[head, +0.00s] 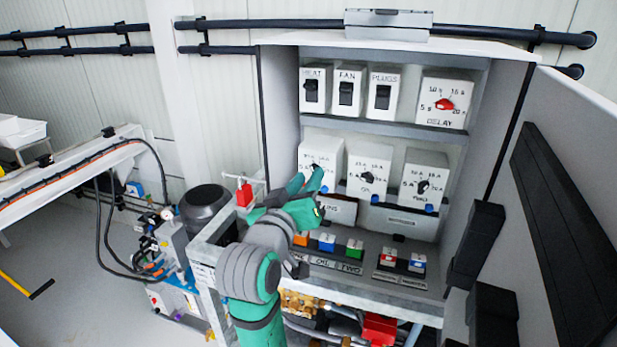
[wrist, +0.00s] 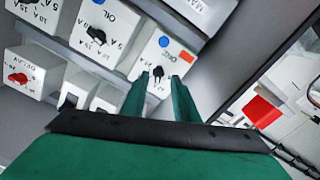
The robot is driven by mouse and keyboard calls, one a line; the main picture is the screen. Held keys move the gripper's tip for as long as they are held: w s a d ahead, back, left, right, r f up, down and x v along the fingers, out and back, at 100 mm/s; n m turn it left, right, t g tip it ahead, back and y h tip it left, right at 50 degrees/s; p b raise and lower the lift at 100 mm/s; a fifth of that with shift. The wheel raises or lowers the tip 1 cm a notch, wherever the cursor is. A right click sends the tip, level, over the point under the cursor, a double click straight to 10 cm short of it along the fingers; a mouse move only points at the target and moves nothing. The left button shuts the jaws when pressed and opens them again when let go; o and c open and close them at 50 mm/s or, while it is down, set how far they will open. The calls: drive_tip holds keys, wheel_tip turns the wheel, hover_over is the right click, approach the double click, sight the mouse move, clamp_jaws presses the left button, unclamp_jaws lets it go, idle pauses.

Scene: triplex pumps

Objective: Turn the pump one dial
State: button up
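The leftmost dial box of the middle row (head: 322,152) is white with a black knob; my gripper hides its lower part and label in the head view. I cannot read which dial is named pump one. In the wrist view this box (wrist: 163,48) appears upside down, with a blue dot, an orange patch and its black knob (wrist: 157,72). My gripper (head: 307,181) is in front of the box. In the wrist view its two green fingers (wrist: 158,82) are apart, with the knob showing between their tips. Whether they touch it cannot be told.
Two more black-knob dials, the middle one (head: 368,178) and the right one (head: 424,186), stand beside it. Above are the red delay dial (head: 444,104) and three switches (head: 345,93). Coloured buttons (head: 327,242) line the lower shelf. The cabinet door (head: 580,200) stands open at right.

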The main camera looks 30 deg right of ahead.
drive_tip(key=v, duration=0.9)
